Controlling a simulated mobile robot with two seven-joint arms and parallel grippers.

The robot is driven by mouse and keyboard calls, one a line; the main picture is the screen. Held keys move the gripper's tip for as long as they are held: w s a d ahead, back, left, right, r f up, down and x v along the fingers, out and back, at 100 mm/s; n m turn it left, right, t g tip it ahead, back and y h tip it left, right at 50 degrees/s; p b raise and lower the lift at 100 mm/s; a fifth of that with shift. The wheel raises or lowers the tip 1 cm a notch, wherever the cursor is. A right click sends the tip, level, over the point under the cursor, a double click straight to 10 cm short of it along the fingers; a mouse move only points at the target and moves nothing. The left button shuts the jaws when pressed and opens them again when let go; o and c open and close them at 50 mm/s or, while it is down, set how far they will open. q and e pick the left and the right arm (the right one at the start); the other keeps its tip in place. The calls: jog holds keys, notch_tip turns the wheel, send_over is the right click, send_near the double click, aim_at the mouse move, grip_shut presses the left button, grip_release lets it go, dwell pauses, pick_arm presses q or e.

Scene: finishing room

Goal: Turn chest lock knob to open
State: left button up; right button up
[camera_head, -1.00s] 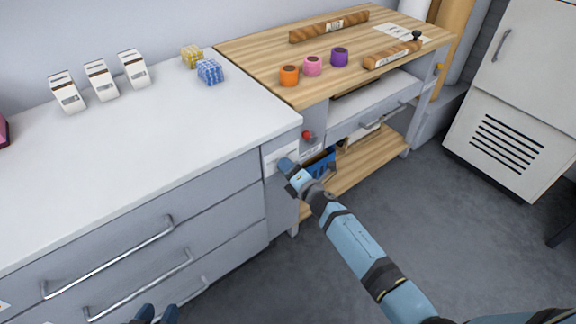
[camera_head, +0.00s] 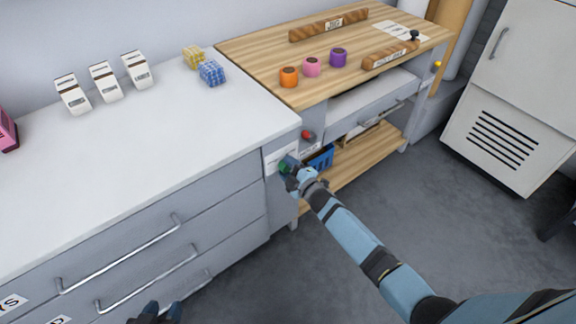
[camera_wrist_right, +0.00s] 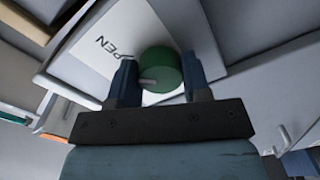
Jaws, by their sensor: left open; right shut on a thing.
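The green lock knob (camera_wrist_right: 160,72) sits between my right gripper's fingers (camera_wrist_right: 156,82) in the right wrist view, with a pale pointer on its face. My right gripper (camera_head: 289,167) is shut on it at the side of the grey chest (camera_head: 240,190); a little of the green knob (camera_head: 283,168) shows in the head view. A white label (camera_wrist_right: 120,42) beside the knob reads "OPEN"; other lettering on it is hidden. My left gripper (camera_head: 160,313) is open at the bottom edge, partly cut off and touching nothing visible.
A wooden workbench (camera_head: 260,52) with tape rolls (camera_head: 312,67) adjoins the chest. A red knob (camera_head: 308,135) and blue bin (camera_head: 320,158) are close to my right gripper. Drawer handles (camera_head: 120,255) stick out of the chest's front.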

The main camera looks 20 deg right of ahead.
jog(key=shift+m, duration=0.4)
jog(key=o, duration=0.9)
pick_arm(q)
jog(key=shift+s+a+r+p, duration=0.1)
jog(key=shift+s+a+p, duration=0.05)
jog(key=shift+p, duration=1)
pick_arm(e)
jog(key=v, duration=1.3)
jog(key=shift+s+d, duration=0.15)
jog(key=shift+s, duration=0.25)
